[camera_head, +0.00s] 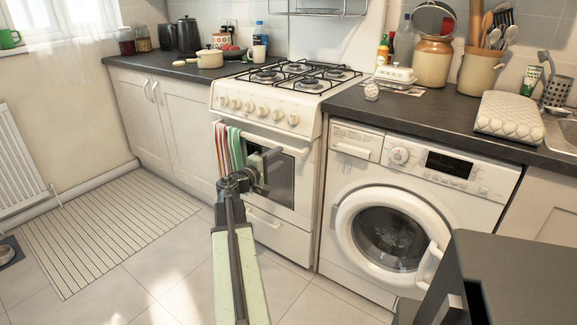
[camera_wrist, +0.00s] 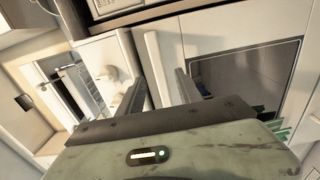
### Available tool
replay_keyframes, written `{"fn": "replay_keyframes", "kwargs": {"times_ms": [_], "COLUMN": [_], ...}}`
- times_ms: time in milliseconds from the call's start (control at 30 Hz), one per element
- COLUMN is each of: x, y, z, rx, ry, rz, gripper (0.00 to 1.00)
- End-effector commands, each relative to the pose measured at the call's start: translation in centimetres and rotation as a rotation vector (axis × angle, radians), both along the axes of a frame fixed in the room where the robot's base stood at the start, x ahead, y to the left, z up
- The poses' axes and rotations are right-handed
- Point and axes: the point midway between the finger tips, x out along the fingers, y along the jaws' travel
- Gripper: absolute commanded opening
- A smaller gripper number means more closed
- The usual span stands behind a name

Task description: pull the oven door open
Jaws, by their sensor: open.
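The oven door (camera_head: 270,178) is on the front of the white stove, with a dark glass window, and looks shut. Its pale bar handle (camera_head: 275,144) runs across the top of the door. In the wrist view, which is turned sideways, the handle (camera_wrist: 154,70) shows as a pale bar between my fingers, with the oven window (camera_wrist: 240,75) to the right. My gripper (camera_head: 265,165) is in front of the upper door, and its fingers (camera_wrist: 158,85) are apart. I cannot tell whether they touch the handle.
A striped towel (camera_head: 228,148) hangs at the handle's left end. A washing machine (camera_head: 405,200) stands right of the stove. A dark box-like thing (camera_head: 510,280) fills the lower right. A striped mat (camera_head: 105,228) lies on the left floor; the tiles before the stove look clear.

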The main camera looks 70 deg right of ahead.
Motion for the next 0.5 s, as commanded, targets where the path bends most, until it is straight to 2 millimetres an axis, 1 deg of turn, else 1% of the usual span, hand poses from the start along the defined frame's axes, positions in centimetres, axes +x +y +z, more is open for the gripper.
{"fn": "replay_keyframes", "kwargs": {"times_ms": [167,267,367,500], "x": [-0.1,-0.4,-0.8,-1.6], "y": [-0.3,-1.3,-2.8,-5.4], "z": [0.2,0.2,0.2,0.2], "rx": [0.001,0.001,0.001,0.001], "ry": [-0.001,-0.001,-0.001,-0.001], "rz": [-0.001,-0.002,-0.002,-0.001], "gripper": [0.42,0.42,0.42,0.42]}}
